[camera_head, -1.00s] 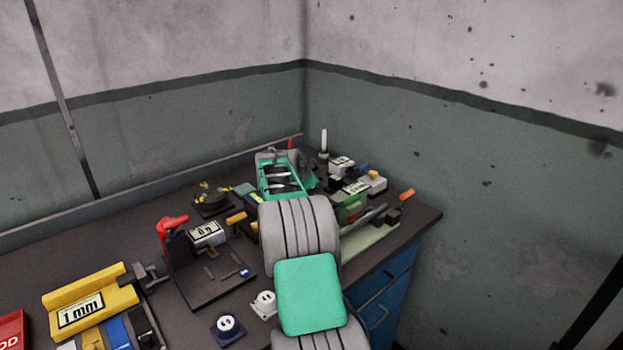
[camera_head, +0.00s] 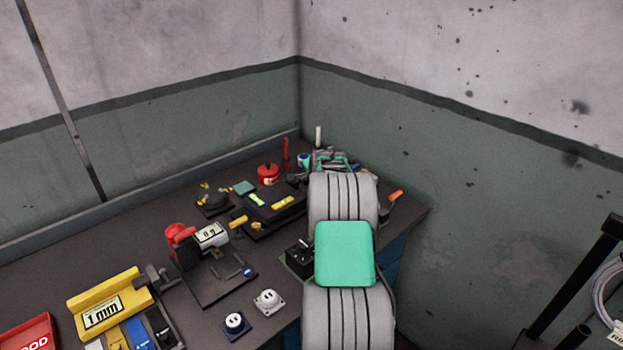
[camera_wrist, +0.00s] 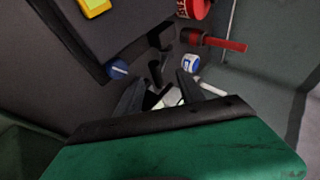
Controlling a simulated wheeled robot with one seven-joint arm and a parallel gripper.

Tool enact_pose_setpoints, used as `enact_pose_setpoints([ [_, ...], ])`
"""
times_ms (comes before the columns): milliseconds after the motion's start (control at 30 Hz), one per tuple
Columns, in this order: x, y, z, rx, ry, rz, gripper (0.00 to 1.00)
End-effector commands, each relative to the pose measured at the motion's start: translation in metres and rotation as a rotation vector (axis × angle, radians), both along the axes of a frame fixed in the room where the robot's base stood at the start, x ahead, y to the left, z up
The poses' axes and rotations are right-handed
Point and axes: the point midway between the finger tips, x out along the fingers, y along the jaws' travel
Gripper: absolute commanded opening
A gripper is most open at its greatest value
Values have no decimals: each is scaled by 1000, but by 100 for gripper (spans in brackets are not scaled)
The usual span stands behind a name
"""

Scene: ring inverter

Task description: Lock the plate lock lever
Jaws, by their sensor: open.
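My gripper (camera_head: 331,160) is at the back right of the bench in the head view, partly hidden behind my own arm. In the wrist view its open dark fingers (camera_wrist: 162,93) reach toward small black upright parts (camera_wrist: 156,72), with nothing clearly between them. A black plate fixture with yellow labels (camera_head: 282,203) lies left of my arm; its edge shows in the wrist view (camera_wrist: 70,30), with a blue knob (camera_wrist: 117,69) beside it. I cannot tell for sure which part is the plate lock lever; the black parts by the fingers may belong to it.
A red pot (camera_head: 268,174), a red handle (camera_head: 286,150) and a white-and-blue cylinder (camera_head: 304,160) stand near the back wall. An orange-handled tool (camera_head: 395,195) is right of my arm. A fixture with a display (camera_head: 211,235) and a yellow block (camera_head: 102,305) stand left.

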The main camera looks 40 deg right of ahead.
Motion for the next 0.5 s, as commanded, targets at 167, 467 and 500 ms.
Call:
enact_pose_setpoints([
  [167, 19, -13, -19, 0, 1, -3, 46],
  [467, 27, -19, -29, -2, 1, -5, 46],
  [500, 27, -19, -29, -2, 1, -5, 46],
])
